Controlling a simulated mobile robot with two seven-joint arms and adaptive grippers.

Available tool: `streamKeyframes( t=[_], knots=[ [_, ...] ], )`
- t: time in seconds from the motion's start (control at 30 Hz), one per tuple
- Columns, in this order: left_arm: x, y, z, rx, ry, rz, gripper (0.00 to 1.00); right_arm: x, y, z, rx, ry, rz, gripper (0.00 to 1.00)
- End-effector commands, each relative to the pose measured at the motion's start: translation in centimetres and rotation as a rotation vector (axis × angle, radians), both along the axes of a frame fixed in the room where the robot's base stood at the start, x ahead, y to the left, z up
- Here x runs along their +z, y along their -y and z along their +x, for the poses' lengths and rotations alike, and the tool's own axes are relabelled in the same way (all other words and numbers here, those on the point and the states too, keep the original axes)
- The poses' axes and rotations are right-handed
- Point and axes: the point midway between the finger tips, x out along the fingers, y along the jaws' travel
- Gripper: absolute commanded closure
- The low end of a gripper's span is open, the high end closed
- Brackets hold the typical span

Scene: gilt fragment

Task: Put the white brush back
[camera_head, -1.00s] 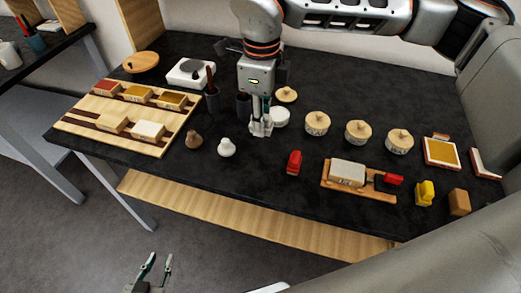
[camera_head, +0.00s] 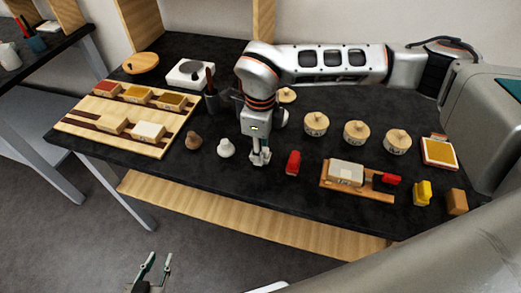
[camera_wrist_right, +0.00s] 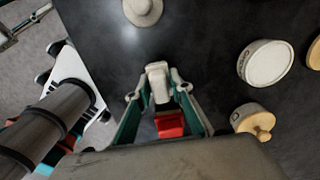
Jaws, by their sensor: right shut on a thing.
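My right gripper (camera_head: 259,156) is over the front half of the black table. In the right wrist view its fingers (camera_wrist_right: 160,90) are shut on a small white thing (camera_wrist_right: 157,76), which I take for the white brush. Its lower end is near the tabletop; I cannot tell whether it touches. A red block-like piece (camera_head: 293,162) stands on the table just right of the gripper. It shows between the fingers in the wrist view (camera_wrist_right: 170,126). My left gripper (camera_head: 151,270) is open and empty, low in front of the table.
Left of the right gripper are a white knobbed piece (camera_head: 226,148) and a brown one (camera_head: 194,140). Several lidded jars (camera_head: 316,124) stand behind right. A wooden tray (camera_head: 374,191) with a pale block lies right. A slotted board (camera_head: 75,126) is at left.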

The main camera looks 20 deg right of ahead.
Motion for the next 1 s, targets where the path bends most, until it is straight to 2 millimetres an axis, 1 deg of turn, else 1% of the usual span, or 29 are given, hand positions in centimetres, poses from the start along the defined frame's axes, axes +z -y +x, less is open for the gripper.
streamKeyframes(
  t=[0.17,0.2,0.27,0.57,0.67,0.77,0.87,1.0],
  knots=[
    [-0.3,0.0,0.0,0.000,-0.001,0.000,0.74,-0.3,0.0,0.0,0.000,-0.001,0.000,0.99],
    [-0.3,0.0,0.0,0.000,-0.001,0.000,0.74,-0.4,0.0,0.0,0.000,-0.001,0.000,0.76],
    [-0.3,0.0,-0.1,0.000,-0.001,0.000,0.74,-0.3,0.0,0.0,0.000,-0.001,0.000,0.62],
    [-0.3,0.0,-0.1,0.000,-0.002,0.001,0.74,-0.2,0.0,0.0,0.000,-0.001,0.001,0.62],
    [0.0,0.0,0.0,0.000,-0.001,0.000,0.74,0.1,0.0,0.0,0.000,-0.001,0.001,0.62],
    [-0.2,0.0,0.0,0.000,-0.001,0.000,0.74,1.0,0.0,0.1,0.000,0.002,0.001,0.62],
    [-0.4,0.0,-0.1,-0.001,-0.002,0.000,0.74,2.6,0.0,0.1,0.001,0.004,0.001,0.62],
    [-0.7,0.0,-0.1,0.000,-0.003,0.000,0.74,5.6,0.0,0.1,0.000,0.004,0.001,0.62]
  ],
)
